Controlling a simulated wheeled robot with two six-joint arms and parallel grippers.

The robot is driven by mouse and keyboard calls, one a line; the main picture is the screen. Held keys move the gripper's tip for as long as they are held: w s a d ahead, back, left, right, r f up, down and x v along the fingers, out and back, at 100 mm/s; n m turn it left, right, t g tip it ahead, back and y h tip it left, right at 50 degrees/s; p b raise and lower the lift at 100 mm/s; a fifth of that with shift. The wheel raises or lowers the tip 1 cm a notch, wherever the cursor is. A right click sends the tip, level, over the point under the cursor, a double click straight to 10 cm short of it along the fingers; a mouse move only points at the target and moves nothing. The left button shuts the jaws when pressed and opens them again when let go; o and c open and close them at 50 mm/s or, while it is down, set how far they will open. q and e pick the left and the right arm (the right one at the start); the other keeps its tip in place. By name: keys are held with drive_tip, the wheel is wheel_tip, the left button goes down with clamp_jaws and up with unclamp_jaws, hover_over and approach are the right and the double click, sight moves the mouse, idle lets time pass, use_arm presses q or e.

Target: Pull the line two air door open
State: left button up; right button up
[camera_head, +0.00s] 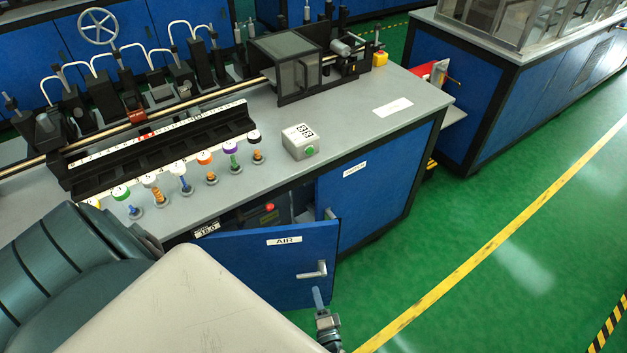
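The blue air door (265,265) carries a white "AIR" label near its top edge. It stands swung outward from the front of the grey-topped bench, with part of the dark cabinet interior (285,210) showing above and behind it. Its silver lever handle (313,271) is on the right part of its face. My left gripper (319,300) is at the bottom of the picture, just below the handle and in front of the door. It looks apart from the handle, but contact with the door is unclear. Its finger opening cannot be made out. My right gripper is not in view.
Another blue door (350,200) beside the opening looks closed. Open green floor (470,240) with a yellow line lies to the right.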

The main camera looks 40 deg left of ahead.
use_arm(q)
drive_tip(key=shift+v, duration=1.4)
